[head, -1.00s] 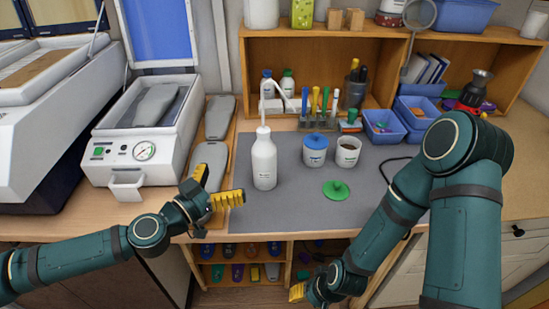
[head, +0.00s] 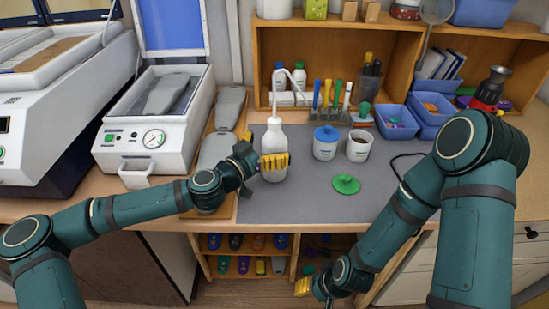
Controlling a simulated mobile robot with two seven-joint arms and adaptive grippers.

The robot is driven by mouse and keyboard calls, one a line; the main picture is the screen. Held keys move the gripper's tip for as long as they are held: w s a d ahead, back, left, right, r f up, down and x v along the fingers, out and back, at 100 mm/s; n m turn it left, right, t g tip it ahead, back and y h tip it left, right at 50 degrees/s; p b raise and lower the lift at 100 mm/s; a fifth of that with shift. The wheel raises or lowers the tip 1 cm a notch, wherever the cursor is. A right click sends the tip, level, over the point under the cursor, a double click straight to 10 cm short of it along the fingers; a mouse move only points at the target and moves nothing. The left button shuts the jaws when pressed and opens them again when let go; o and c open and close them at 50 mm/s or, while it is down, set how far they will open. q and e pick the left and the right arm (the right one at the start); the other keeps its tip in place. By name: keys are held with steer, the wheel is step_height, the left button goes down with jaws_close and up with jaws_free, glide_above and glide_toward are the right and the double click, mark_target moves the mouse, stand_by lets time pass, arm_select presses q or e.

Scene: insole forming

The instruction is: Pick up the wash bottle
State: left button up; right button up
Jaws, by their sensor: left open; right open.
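The white wash bottle (head: 274,140), with its bent spout on top, stands upright on the grey mat (head: 300,200). My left gripper (head: 262,150) is open at the bottle. One yellow finger crosses in front of the bottle's body and the other shows beside its left side. I cannot tell whether either finger touches it. The lower part of the bottle is partly hidden by the near finger. My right gripper (head: 303,287) is low at the front edge of the table, far from the bottle, with only one yellow finger clear to see.
A blue-lidded jar (head: 325,145) and an open jar (head: 359,146) stand right of the bottle. A green lid (head: 345,184) lies on the mat. Insole forms (head: 216,149) lie on a board at left, beside the press (head: 150,135). Blue bins (head: 397,122) stand at right.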

arm_select(q)
steer(key=shift+x, duration=1.05)
steer(key=c, duration=1.3)
steer(key=shift+r, duration=0.15)
